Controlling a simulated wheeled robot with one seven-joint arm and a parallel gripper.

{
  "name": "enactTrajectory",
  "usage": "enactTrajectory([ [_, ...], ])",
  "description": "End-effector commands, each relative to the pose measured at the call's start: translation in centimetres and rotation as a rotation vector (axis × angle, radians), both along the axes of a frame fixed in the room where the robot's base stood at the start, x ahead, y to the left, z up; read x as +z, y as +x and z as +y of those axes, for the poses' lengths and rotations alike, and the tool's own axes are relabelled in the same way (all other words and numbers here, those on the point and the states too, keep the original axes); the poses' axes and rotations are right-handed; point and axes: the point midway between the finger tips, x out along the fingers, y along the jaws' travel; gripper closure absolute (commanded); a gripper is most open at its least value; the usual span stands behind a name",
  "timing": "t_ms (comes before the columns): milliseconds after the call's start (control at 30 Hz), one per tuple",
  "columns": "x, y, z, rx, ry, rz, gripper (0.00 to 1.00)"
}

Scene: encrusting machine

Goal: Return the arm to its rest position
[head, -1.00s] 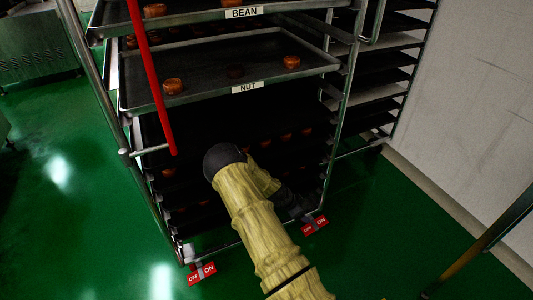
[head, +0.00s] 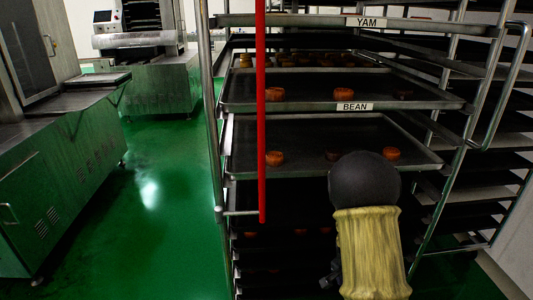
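My arm shows in the head view at the lower middle, in a yellow ribbed sleeve with a round black joint at its top. It stands in front of the rack and covers part of its lower levels. A small dark part beside the sleeve, probably my gripper (head: 331,275), is mostly hidden behind the arm. Its fingers cannot be made out, nor whether it holds anything.
The metal rack holds a YAM tray (head: 300,20), a BEAN tray (head: 300,106) and a lower tray (head: 300,130) with several brown pastries. A red bar (head: 261,130) hangs at its left. Steel machines (head: 60,170) stand left, with clear green floor (head: 165,220) between.

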Motion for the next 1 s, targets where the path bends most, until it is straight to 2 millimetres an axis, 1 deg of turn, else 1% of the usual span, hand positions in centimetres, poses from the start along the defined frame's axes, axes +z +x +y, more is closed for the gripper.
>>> enactTrajectory([
  [33,2.0,-0.6,0.9,0.051,0.019,-0.004,0.35],
  [100,4.1,-1.6,2.0,0.134,0.040,-0.005,0.35],
  [267,8.6,-4.3,4.5,0.335,0.071,-0.011,0.35],
  [400,12.0,-7.0,6.3,0.515,0.080,-0.019,0.35],
  [500,13.8,-8.7,7.3,0.625,0.076,-0.025,0.35],
  [600,15.2,-10.3,8.0,0.718,0.068,-0.029,0.35],
  [867,17.8,-13.7,9.3,0.916,0.036,-0.036,0.35],
  [900,18.7,-13.7,9.3,0.918,0.036,-0.034,0.35],
  [1000,20.1,-13.6,9.3,0.915,0.038,-0.033,0.35],
])
